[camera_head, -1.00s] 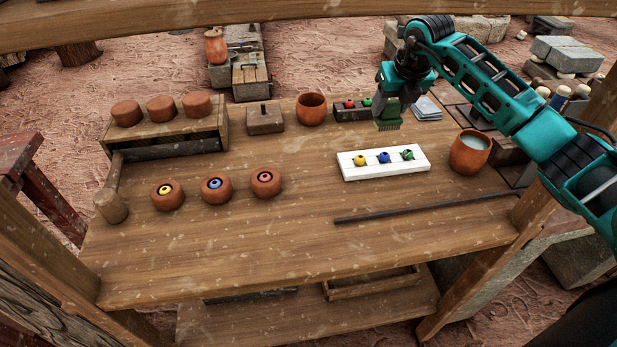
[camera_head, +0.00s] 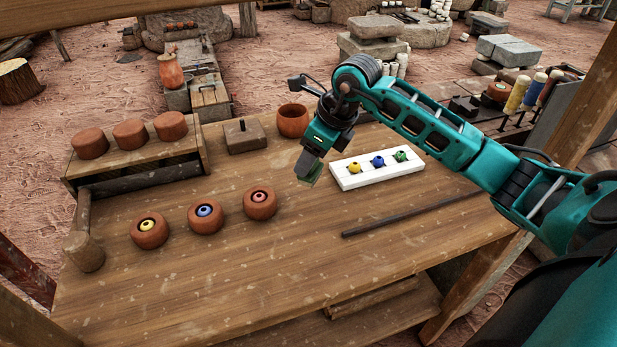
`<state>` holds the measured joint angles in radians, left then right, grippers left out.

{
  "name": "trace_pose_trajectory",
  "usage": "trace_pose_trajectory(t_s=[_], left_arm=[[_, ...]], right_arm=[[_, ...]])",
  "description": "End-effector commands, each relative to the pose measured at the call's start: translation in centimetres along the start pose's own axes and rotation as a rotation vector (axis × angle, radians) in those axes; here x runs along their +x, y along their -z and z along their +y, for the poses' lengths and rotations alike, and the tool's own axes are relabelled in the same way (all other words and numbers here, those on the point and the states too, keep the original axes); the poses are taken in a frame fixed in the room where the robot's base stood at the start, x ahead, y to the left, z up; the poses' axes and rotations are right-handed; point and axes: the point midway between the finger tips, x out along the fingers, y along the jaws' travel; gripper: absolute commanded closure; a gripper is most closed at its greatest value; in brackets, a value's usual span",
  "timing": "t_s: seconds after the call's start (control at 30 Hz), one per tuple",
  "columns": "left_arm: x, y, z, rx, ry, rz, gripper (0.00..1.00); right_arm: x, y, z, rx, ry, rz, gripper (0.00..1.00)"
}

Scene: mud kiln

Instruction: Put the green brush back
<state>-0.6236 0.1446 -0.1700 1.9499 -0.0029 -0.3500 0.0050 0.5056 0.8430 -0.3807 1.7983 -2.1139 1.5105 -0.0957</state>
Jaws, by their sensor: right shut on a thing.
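My right gripper (camera_head: 311,163) is above the middle of the table, just left of the white tray, and points down. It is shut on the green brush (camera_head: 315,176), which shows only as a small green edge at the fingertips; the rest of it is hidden. The white tray (camera_head: 343,181) holds a yellow, a blue and a green small piece (camera_head: 400,156) in a row. My left gripper is not in view.
Three clay pots (camera_head: 149,232) with yellow, blue and red centres stand at front left. A wooden mallet (camera_head: 86,250), a wooden box (camera_head: 245,137), a clay cup (camera_head: 293,120) and a dark rod (camera_head: 410,214) are on the table. The front middle is clear.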

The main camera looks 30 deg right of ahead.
Motion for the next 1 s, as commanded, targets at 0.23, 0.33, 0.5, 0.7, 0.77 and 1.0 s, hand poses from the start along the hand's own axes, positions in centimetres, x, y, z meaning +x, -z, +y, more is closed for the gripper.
trace_pose_trajectory(t_s=[0.23, 0.33, 0.5, 0.7, 0.77, 1.0], left_arm=[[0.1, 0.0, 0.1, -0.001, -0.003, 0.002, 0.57], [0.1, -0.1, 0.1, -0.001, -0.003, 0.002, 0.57], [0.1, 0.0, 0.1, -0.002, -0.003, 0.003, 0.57], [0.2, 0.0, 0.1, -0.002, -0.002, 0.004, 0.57], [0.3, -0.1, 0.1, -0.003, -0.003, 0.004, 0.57], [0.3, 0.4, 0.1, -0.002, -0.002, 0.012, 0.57]], right_arm=[[2.0, 0.8, 0.0, 0.002, -0.001, -0.001, 0.78], [3.5, 1.4, 0.0, 0.002, -0.002, 0.001, 0.78], [4.3, 1.8, 0.0, 0.001, 0.001, -0.003, 0.78], [4.5, 1.8, 0.0, 0.001, 0.001, -0.002, 0.78], [4.7, 1.9, 0.0, 0.001, 0.001, -0.002, 0.78], [4.6, 1.9, 0.0, 0.001, 0.001, -0.001, 0.29]])
